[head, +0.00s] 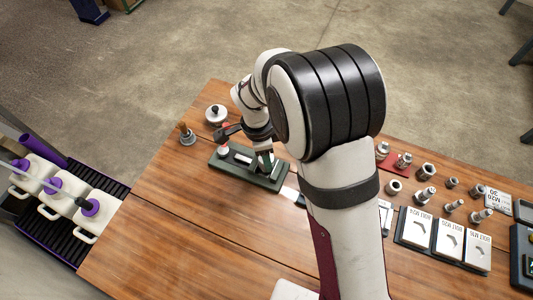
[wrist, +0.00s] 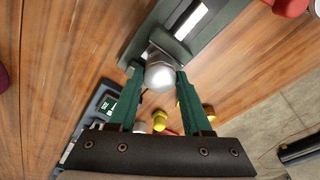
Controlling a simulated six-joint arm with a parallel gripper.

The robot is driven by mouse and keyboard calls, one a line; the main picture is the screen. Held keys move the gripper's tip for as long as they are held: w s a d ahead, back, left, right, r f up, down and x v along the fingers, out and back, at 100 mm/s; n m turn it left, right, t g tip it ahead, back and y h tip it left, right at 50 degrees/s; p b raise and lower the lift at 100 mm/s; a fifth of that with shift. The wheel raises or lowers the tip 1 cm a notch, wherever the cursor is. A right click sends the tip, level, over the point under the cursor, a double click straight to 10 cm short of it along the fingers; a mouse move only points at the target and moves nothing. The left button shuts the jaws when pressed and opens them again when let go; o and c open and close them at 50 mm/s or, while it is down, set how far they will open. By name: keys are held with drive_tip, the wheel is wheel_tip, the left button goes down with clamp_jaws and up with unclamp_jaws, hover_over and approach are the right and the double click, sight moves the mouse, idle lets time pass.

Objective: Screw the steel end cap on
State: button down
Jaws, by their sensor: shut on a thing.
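The steel end cap (wrist: 160,75) is a rounded silver piece in the middle of the wrist view. My gripper (wrist: 160,80) is shut on it, with one green finger on each side. The cap is at the end of a dark green fixture (wrist: 211,35) with a pale slot. Whether it touches the part behind it or sits on a thread is hidden. In the head view the fixture (head: 229,166) lies on the table and my gripper (head: 264,160) is over its right part. The cap cannot be made out there.
A white round lidded item (head: 215,114) and a brown-topped fitting (head: 187,138) stand left of the fixture. The wooden table (head: 180,230) is clear at front left.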

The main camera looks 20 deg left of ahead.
drive_tip(key=m, duration=0.5)
drive_tip(key=shift+g, duration=0.3)
drive_tip(key=m, duration=0.3)
drive_tip(key=shift+m, duration=0.3)
drive_tip(key=m, duration=0.3)
drive_tip(key=shift+g, duration=0.4)
drive_tip(key=shift+m, duration=0.4)
drive_tip(key=shift+f+m, duration=0.1)
drive_tip(key=shift+m, duration=0.6)
drive_tip(key=m, duration=0.4)
drive_tip(key=shift+s+g, duration=0.1)
drive_tip(key=shift+g, duration=0.2)
drive_tip(key=c, duration=0.5)
unclamp_jaws()
